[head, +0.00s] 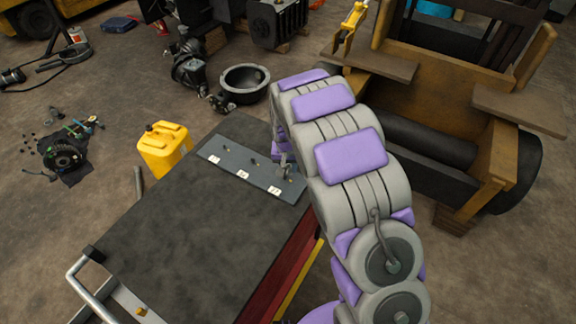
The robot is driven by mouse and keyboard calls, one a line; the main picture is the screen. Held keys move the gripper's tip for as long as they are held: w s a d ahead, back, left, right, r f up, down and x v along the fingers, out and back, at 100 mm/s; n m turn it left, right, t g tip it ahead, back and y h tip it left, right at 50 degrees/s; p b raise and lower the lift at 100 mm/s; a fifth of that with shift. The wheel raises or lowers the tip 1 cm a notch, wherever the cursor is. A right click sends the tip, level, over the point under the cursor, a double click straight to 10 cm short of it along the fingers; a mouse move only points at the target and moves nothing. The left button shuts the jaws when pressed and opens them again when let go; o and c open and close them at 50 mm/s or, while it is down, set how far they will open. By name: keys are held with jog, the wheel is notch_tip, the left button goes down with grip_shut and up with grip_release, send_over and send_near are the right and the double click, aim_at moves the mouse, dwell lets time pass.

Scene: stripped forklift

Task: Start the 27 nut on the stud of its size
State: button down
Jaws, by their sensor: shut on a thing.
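A grey plate (228,164) lies along the far edge of a dark-topped cart (195,225). It carries three short studs in a row, each with a small white label. The left stud (225,148) and the middle stud (254,162) stand bare. The labels are too small to read surely. My gripper (284,168) is at the right end of the plate, close to the right stud (291,180), partly hidden by my arm. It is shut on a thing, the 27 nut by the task. The nut cannot be made out, nor whether it touches the stud.
A yellow canister (164,149) stands on the floor left of the cart. A black basin (245,82) and loose machine parts lie beyond it. The stripped forklift (440,90) stands at the right. A metal handle (88,285) is at the cart's near left. Most of the cart top is clear.

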aim_at(287, 173)
jog(key=shift+a+f, duration=0.35)
jog(key=shift+a, duration=0.3)
jog(key=shift+d+f, duration=0.3)
jog(key=shift+d, duration=0.1)
jog(key=shift+s+a+f, duration=0.1)
jog(key=shift+f, duration=0.3)
jog(key=shift+s+f, duration=0.15)
jog(key=shift+f, duration=0.15)
jog(key=shift+s+f, duration=0.1)
jog(key=shift+f, duration=0.2)
jog(key=shift+w+r, duration=0.2)
